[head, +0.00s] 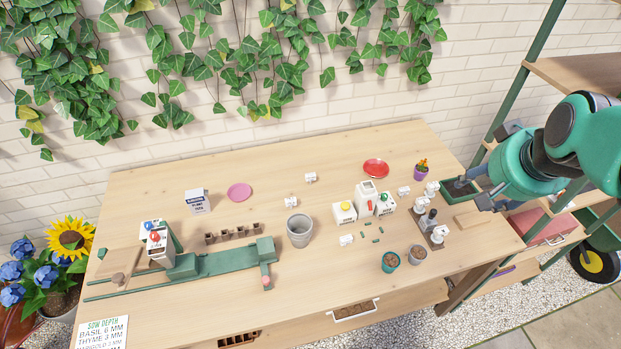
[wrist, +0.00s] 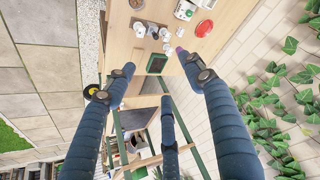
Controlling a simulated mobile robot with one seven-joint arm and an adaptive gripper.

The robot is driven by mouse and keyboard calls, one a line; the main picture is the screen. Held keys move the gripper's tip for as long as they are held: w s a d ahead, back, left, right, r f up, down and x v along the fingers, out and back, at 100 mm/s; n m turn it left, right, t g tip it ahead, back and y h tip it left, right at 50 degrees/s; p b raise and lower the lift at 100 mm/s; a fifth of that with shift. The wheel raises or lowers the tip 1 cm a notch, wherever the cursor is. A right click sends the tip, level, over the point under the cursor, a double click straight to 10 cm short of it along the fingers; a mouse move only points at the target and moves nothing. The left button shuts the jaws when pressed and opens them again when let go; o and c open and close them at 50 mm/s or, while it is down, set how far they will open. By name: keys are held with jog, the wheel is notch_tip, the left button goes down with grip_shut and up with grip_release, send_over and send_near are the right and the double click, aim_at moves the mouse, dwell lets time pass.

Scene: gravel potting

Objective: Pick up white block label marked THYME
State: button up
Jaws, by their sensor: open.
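My gripper (head: 472,193) is at the bench's right end, near a green tray (head: 458,189), right of all these labels. In the wrist view, my gripper (wrist: 158,72) has its fingers spread with nothing between them. Small white pieces (wrist: 166,33) show beyond the fingertips.
A grey pot (head: 300,231), white containers (head: 366,194), a red dish (head: 376,168) and a dark stand with white pieces (head: 430,230) occupy the bench (head: 240,311). Small pots (head: 390,262) stand at the front. A green-framed shelf (head: 567,75) is close to my arm. The back middle is fairly clear.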

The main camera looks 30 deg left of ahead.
jog(key=w+a+f+n, duration=0.1)
jog(key=w+a+f, duration=0.25)
jog(key=a, duration=0.35)
jog(key=w+a+f+n+y, duration=0.1)
jog(key=w+a+f, duration=0.2)
jog(key=w+a, duration=0.25)
jog(key=w+a+f+n, duration=0.1)
jog(key=w+a+f, duration=0.25)
jog(key=a, duration=0.45)
jog(key=n+g+y, duration=0.1)
jog(key=n+y, duration=0.1)
jog(key=n, duration=0.1)
send_near(311, 175)
notch_tip(311, 175, up, 3)
jog(key=s, duration=0.1)
jog(key=shift+d+f, duration=0.15)
jog(key=shift+d, duration=0.35)
jog(key=shift+f, duration=0.15)
jog(key=shift+b+x, duration=0.85)
jog(key=shift+x, duration=3.35)
jog(key=shift+b+x, duration=0.75)
jog(key=shift+x, duration=1.8)
